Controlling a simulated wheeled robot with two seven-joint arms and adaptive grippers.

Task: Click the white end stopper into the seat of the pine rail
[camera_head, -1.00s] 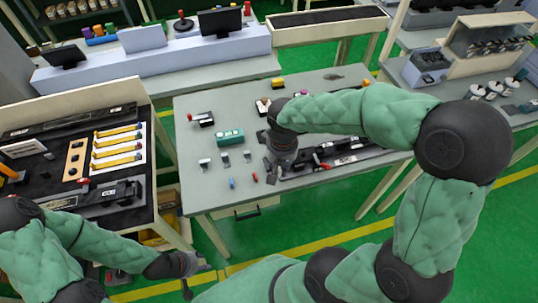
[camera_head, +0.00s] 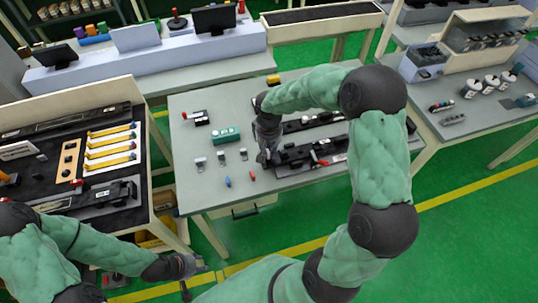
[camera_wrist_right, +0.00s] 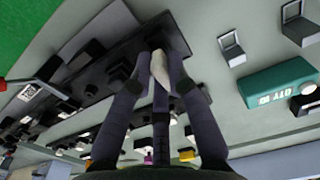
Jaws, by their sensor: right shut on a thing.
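My right gripper (camera_head: 266,158) is low over the middle table, at the left end of a long dark fixture (camera_head: 300,160). In the right wrist view its fingers (camera_wrist_right: 165,62) are shut on a small white piece, the end stopper (camera_wrist_right: 158,72), mostly hidden between them. The fingertips reach the dark fixture; whether the stopper touches it I cannot tell. The seat cannot be made out. My left gripper (camera_head: 192,274) is beside the left bench, its fingers apart and empty.
Several small grey clips (camera_head: 221,157) stand left of my right gripper, with a teal box (camera_head: 227,136) behind them. A blue piece (camera_head: 228,181) and a red piece (camera_head: 252,175) lie in front. The left bench holds yellow-ended strips (camera_head: 111,144). The front table edge is clear.

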